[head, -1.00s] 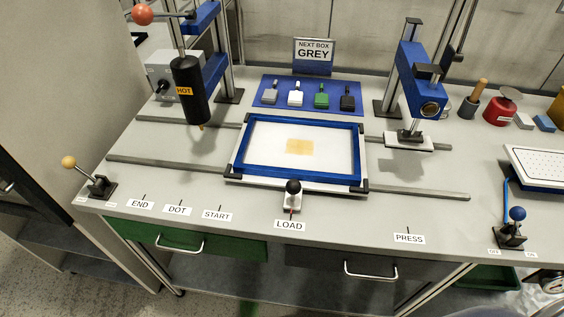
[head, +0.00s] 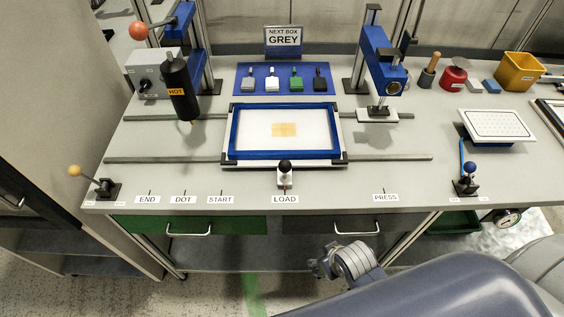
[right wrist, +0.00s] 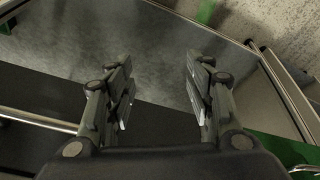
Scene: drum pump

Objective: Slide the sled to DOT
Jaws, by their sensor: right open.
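The sled (head: 231,161) is a white and blue frame with a white sheet and a yellow patch in it. It sits on two grey rails, with its black-knobbed handle (head: 284,167) at the LOAD label (head: 285,199). The DOT label (head: 184,199) is on the front edge to the left, between END and START. My right gripper (head: 318,268) is below and in front of the bench edge, apart from the sled. In the right wrist view the right gripper (right wrist: 160,95) is open and empty. My left gripper is not in view.
A black tool marked HOT (head: 178,90) hangs over the rails on the left. A blue press (head: 381,60) stands at the right. Levers stand at the left (head: 106,187) and right (head: 466,184) front corners. Drawer handles (head: 188,230) stick out below the bench edge.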

